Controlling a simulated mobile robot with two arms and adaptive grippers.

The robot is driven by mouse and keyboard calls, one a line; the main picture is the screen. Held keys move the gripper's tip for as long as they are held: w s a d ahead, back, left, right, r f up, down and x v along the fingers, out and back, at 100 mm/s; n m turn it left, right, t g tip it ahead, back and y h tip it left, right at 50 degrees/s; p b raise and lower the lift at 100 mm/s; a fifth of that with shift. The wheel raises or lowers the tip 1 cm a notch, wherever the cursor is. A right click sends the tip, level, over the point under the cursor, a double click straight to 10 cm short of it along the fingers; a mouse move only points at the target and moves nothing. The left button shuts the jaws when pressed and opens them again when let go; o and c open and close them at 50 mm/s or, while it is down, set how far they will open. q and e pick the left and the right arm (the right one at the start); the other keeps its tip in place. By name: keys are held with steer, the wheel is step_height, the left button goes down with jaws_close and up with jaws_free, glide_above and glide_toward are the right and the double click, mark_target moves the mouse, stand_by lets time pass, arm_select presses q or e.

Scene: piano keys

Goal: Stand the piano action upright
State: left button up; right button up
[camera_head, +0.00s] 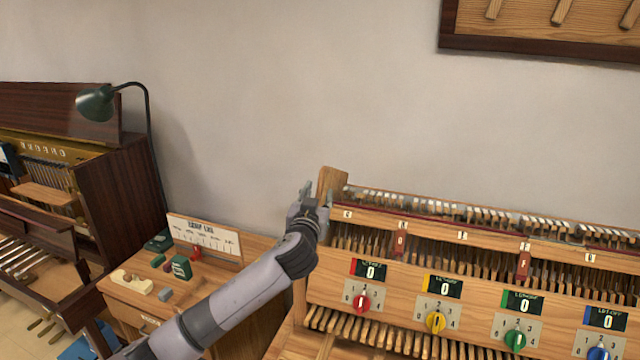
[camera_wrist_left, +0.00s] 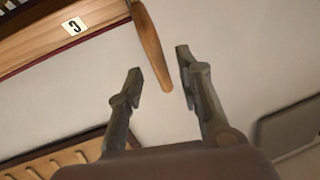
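The piano action (camera_head: 480,226) is the long wooden assembly with rows of hammers on the right of the head view. Its left end carries a wooden post (camera_head: 332,181) that rises above the top rail. In the left wrist view, the tapered wooden post (camera_wrist_left: 150,45) comes down between the fingertips. My left gripper (camera_head: 316,194) is at this post. Its fingers (camera_wrist_left: 159,63) are open, one on each side of the wood, with visible gaps. I cannot tell how far the action leans. My right gripper is in no view.
Below the action are a panel with coloured knobs (camera_head: 436,322) and number displays. A wooden side table (camera_head: 133,296) with small tools and a card stands to the left. Beyond it are an open piano (camera_head: 110,205) and a green lamp (camera_head: 95,103). A framed board (camera_head: 540,24) hangs above.

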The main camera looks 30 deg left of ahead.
mark_target(319, 192)
arm_select(q)
steer(key=shift+p+x, duration=0.35)
steer(key=shift+x, duration=1.25)
steer(key=shift+c, duration=0.3)
jaws_close()
